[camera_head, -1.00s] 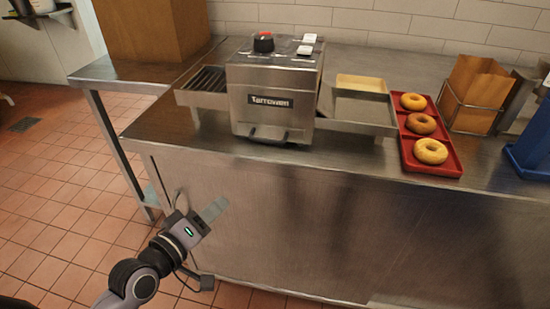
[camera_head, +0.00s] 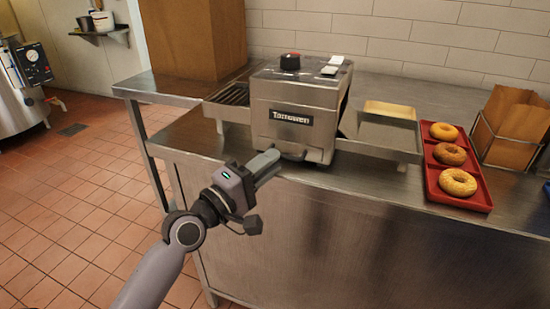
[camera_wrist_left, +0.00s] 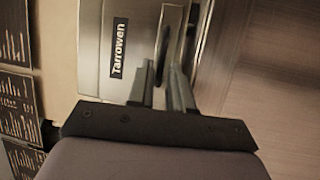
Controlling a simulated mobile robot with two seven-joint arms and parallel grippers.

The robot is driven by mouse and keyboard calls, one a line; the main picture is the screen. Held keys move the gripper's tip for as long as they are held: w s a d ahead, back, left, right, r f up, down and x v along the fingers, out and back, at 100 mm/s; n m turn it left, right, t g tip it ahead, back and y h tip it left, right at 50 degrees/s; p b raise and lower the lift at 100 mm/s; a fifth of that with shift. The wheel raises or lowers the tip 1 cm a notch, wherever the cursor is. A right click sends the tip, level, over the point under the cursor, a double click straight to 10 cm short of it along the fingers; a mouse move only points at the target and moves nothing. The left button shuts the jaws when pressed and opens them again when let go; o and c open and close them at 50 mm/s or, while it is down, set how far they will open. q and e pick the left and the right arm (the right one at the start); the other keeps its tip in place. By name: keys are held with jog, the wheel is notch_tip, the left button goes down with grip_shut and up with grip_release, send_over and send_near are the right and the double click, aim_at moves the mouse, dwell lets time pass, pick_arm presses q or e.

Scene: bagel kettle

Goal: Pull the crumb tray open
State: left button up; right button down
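The steel toaster (camera_head: 293,95) marked "Tarrowen" stands on the counter. Its crumb tray is low on the front face; in the head view my gripper partly hides the tray handle. In the left wrist view the dark handle (camera_wrist_left: 164,52) shows just beyond the fingertips, beside the toaster front (camera_wrist_left: 118,50). The tray looks closed. My left gripper (camera_head: 272,161) is at the toaster's lower front, pointing at the handle. In the left wrist view its fingers (camera_wrist_left: 164,75) are apart, with the handle roughly in line with the gap. I cannot tell whether they touch it. My right gripper is not in view.
A steel counter (camera_head: 400,205) carries the toaster. A red tray (camera_head: 472,199) with three donuts lies to the right, near a wire holder with brown bags (camera_head: 512,125). A brown box (camera_head: 192,40) stands at back left. The tiled floor (camera_head: 90,200) in front is clear at left.

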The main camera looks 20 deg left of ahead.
pick_arm(q)
jog(key=shift+x, duration=1)
grip_shut()
dwell(0.8)
